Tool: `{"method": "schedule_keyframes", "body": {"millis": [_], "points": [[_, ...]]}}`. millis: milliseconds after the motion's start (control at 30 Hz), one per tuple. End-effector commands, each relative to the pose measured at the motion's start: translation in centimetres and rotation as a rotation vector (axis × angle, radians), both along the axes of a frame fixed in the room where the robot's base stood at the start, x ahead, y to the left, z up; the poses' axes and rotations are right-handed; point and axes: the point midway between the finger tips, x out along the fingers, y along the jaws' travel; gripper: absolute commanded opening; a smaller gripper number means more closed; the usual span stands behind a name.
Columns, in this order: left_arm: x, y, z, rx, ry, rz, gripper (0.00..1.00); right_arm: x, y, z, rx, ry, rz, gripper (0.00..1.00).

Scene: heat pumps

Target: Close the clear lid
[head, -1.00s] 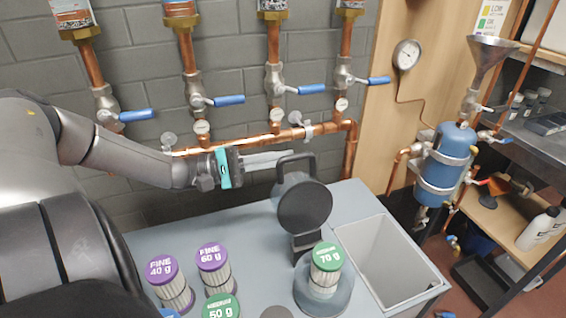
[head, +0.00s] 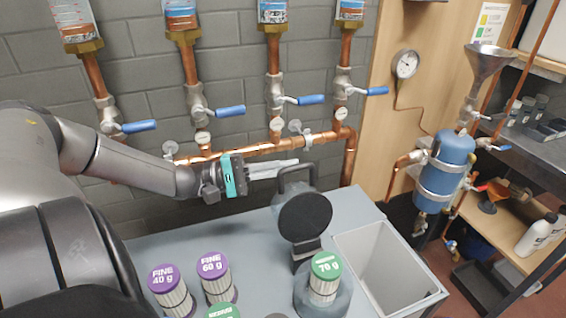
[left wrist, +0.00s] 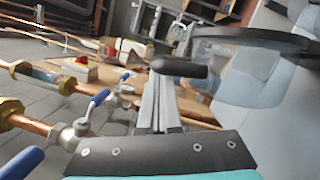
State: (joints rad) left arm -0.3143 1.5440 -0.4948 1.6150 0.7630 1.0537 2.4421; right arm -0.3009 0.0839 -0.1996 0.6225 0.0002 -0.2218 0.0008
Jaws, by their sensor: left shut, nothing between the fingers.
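The raised lid shows in the head view as a dark round disc (head: 305,217) with a bar handle (head: 297,167) behind it. It stands upright on a hinge at the back of a round grey base (head: 340,302). A green-topped 70 g cartridge (head: 325,268) stands in the base. My left gripper (head: 297,163) is shut and empty, its fingers pointing right, at or just behind the handle; contact is unclear. In the left wrist view the handle (left wrist: 180,68) lies close to the fingers (left wrist: 158,100), beside the lid's dark rim (left wrist: 235,39) and see-through body. My right gripper is out of view.
Purple-topped cartridges (head: 164,279) stand at the table's front left. An open grey bin (head: 385,265) is right of the base. Copper pipes (head: 250,150) with blue-handled valves (head: 313,100) run along the wall behind my gripper.

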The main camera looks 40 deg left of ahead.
Motion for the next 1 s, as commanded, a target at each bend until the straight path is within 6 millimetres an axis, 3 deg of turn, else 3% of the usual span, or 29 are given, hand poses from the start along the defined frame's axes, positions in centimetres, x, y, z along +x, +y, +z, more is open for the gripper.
{"method": "schedule_keyframes", "body": {"millis": [367, 1000], "points": [[-0.7, -1.4, 1.4, 0.077, -0.042, -0.001, 0.0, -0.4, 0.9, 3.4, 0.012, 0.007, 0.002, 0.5], [-3.6, -7.0, 3.5, 0.405, -0.211, 0.0, 0.0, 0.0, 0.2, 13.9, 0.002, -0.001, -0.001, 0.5]]}}
